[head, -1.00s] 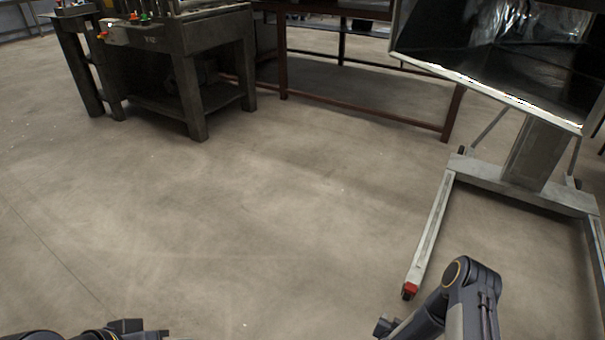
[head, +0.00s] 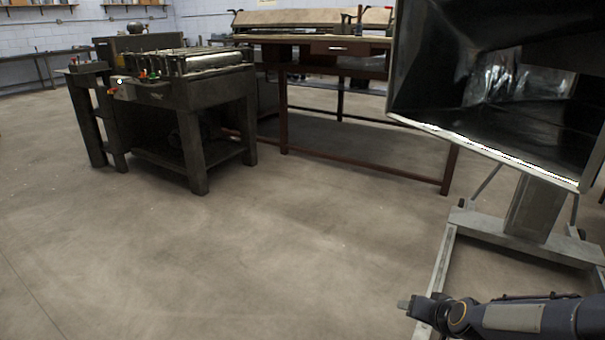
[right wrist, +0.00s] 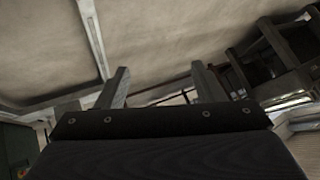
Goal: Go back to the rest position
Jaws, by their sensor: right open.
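My right arm comes in at the lower right of the head view, with my right gripper (head: 408,306) at its left end, small and in front of the stand's leg. In the right wrist view my right gripper (right wrist: 160,88) shows two fingers spread wide apart with nothing between them. It is open and empty. My left gripper is out of the head view.
A wheeled stand (head: 540,215) with a large open metal duct or bin (head: 470,142) is at the right, close to my right arm. A dark machine bench (head: 170,92) stands at the left. A brown-framed table (head: 330,48) is behind. The floor between is clear.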

